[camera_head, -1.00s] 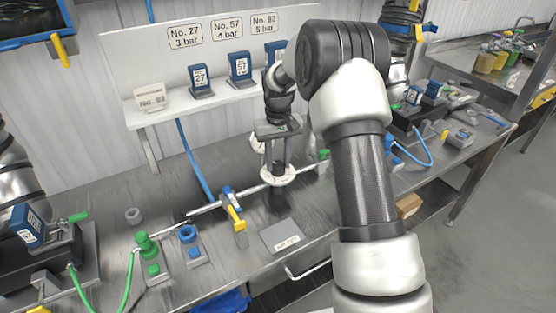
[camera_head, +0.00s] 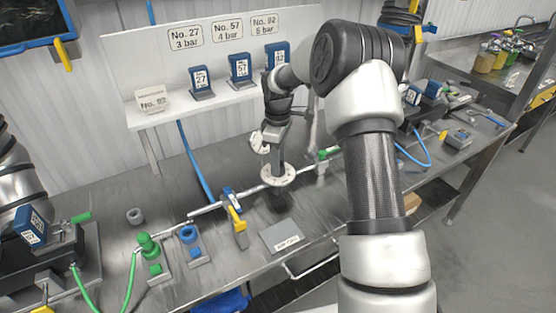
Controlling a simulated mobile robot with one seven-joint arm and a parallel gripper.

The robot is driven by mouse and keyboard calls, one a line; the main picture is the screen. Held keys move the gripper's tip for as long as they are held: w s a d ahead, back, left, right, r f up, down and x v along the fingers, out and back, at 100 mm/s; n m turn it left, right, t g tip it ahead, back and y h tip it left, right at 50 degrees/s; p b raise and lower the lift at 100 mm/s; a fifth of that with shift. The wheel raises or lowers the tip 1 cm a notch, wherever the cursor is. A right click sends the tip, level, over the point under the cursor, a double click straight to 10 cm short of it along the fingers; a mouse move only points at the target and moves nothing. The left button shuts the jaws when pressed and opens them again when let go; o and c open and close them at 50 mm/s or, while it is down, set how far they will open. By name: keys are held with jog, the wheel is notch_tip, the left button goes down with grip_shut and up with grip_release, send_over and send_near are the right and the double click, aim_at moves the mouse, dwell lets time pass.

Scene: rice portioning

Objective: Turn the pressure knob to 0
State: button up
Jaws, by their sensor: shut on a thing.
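A round white disc (camera_head: 288,177) sits low on the bench on a dark body, in line with the pipe. A second pale round face (camera_head: 257,142) shows behind it. My gripper (camera_head: 278,167) points down onto the middle of the front disc, seen nearly edge-on. It is shut on what I take to be the pressure knob, at the disc's centre. The fingers hide most of the knob, and no marks or setting on the disc can be read.
A yellow-handled valve (camera_head: 237,220) and a grey plate (camera_head: 282,236) are close in front. Green (camera_head: 147,245) and blue (camera_head: 188,234) knobs stand at the left. A white shelf (camera_head: 225,97) with blue blocks is behind. Pipes run on both sides.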

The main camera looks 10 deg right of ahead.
jog(key=n, duration=0.3)
jog(key=shift+r+n+p, duration=0.1)
jog(key=shift+n+p, duration=0.2)
jog(key=shift+p, duration=0.05)
jog(key=shift+n+p, duration=0.35)
jog(key=shift+n, duration=1.35)
jog(key=o, duration=1.1)
jog(key=shift+c, duration=0.2)
notch_tip(320, 180, up, 17)
jog(key=shift+r, duration=0.15)
jog(key=shift+r, duration=0.1)
